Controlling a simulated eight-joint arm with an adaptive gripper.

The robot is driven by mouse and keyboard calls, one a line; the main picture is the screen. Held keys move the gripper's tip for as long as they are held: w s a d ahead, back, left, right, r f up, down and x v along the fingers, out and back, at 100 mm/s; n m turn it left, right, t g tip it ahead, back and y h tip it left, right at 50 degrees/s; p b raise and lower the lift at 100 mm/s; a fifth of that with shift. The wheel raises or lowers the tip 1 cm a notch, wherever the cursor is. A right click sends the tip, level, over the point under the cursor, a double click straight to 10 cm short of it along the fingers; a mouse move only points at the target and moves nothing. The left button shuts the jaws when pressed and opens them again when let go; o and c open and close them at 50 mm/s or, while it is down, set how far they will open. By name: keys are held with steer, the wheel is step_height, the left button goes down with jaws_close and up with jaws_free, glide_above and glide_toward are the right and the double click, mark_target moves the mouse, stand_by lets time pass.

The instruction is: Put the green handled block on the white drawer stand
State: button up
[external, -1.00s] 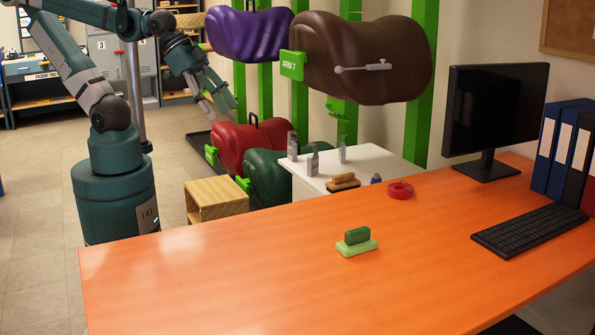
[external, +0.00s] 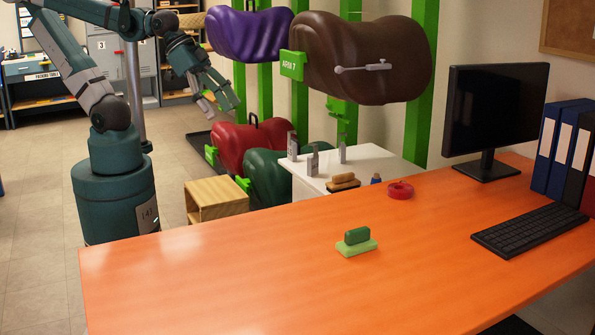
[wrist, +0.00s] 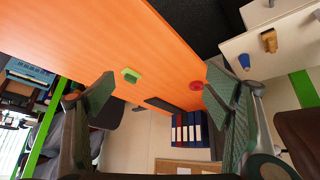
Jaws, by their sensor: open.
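The green handled block (external: 356,242) has a light green base and a darker green grip, and it rests upright on the orange desk. In the wrist view the block (wrist: 131,75) lies on the desk between my fingers, well away from them. The white drawer stand (external: 378,166) is behind the desk; its top carries several grey bottles and a wooden-handled brush. Part of the stand (wrist: 285,38) shows at the upper right of the wrist view. My gripper (external: 220,100) is open and empty, raised near the red and purple saddles. Its fingers (wrist: 160,95) spread wide in the wrist view.
The orange desk (external: 230,270) is mostly clear around the block. A red tape roll (external: 400,190) lies near its back edge. A monitor (external: 495,110), keyboard (external: 532,229) and binders (external: 570,150) occupy the right. Brown (external: 360,55) and purple (external: 247,35) saddles hang behind the stand.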

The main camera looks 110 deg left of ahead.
steer(key=w+d+f+n+h, duration=0.2)
steer(key=w+d+n, duration=0.15)
steer(key=w, duration=0.45)
steer(key=w+d+f+n+h, duration=0.1)
steer(key=w+d+f+n, duration=0.1)
steer(key=w+n, duration=0.45)
steer(key=w+d+f+n+h, duration=0.2)
steer(key=w+n, duration=0.1)
steer(key=w, duration=0.7)
steer(key=w+d+f+n+t+h, duration=0.1)
steer(key=w+d+f+n+h, duration=0.1)
steer(key=w+f+n, duration=0.5)
steer(key=n+t+h, duration=0.1)
steer(key=n+h, duration=0.1)
steer(key=n, duration=0.3)
glide_toward(357, 239)
steer(key=shift+w+a+r+p, duration=0.1)
steer(key=shift+w+r+p, duration=0.1)
steer(key=shift+r, duration=0.15)
steer(key=shift+w+a+r+p, duration=0.15)
steer(key=shift+r+p, duration=0.05)
steer(key=shift+r, duration=0.2)
steer(key=shift+w+f+n+t+h, duration=0.15)
steer(key=shift+f+n, duration=0.2)
steer(key=shift+f, duration=0.1)
steer(key=shift+w+f+n+t+h, duration=0.1)
steer(key=shift+f+n+t+h, duration=0.05)
steer(key=shift+f+n, duration=0.25)
steer(key=shift+x, duration=1.3)
steer(key=shift+d, duration=0.1)
